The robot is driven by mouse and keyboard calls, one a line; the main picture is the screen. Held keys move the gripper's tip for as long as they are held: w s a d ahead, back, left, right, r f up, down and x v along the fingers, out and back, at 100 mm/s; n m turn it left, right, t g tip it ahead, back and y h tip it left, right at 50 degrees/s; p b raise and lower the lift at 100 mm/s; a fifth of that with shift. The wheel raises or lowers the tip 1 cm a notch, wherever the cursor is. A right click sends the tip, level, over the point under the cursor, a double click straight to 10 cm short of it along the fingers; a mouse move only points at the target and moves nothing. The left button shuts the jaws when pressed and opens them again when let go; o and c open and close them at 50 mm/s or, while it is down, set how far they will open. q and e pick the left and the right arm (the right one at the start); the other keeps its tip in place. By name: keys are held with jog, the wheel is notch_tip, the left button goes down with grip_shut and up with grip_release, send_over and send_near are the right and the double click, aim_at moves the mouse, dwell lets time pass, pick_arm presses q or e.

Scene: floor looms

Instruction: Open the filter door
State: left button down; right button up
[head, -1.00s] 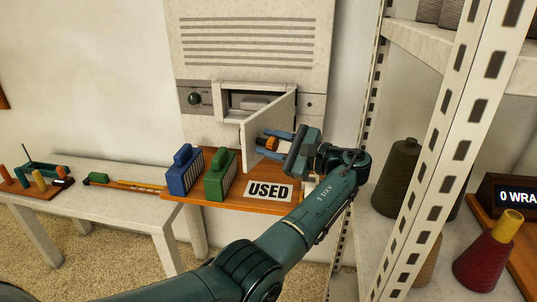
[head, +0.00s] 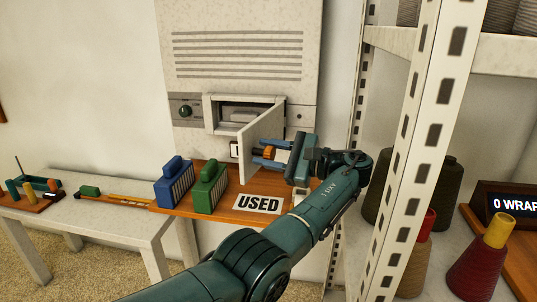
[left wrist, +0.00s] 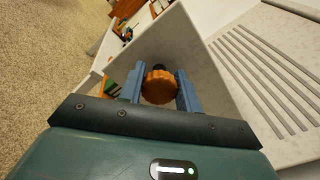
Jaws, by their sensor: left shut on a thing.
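The filter door (head: 262,137) is a pale panel on the white wall unit, swung well out from its opening (head: 238,114). A grey block shows inside the opening. My left gripper (head: 266,153) is at the outer face of the door, shut on its orange knob (head: 268,153). In the left wrist view the blue fingers of the left gripper (left wrist: 160,88) stand on both sides of the round, ridged orange knob (left wrist: 160,87), with the door panel (left wrist: 180,45) behind it. My right gripper is not in view.
A wooden shelf below holds a blue filter (head: 174,182), a green filter (head: 206,187) and a "USED" label (head: 259,203). A metal rack (head: 425,130) with cones stands close on the right. A low white table (head: 110,220) is at left.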

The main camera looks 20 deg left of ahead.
pick_arm(q)
jog(key=c, duration=1)
grip_release()
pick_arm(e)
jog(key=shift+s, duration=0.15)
pick_arm(q)
notch_tip(320, 180, up, 9)
jog(key=shift+a+f+p, duration=0.1)
jog(key=shift+f+p, duration=0.05)
jog(key=shift+p, duration=0.65)
jog(key=shift+r, duration=0.6)
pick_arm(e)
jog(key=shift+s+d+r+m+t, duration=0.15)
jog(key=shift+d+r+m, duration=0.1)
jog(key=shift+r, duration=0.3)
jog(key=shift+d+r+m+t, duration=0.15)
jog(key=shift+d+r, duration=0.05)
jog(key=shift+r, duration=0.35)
pick_arm(q)
jog(key=shift+c, duration=0.4)
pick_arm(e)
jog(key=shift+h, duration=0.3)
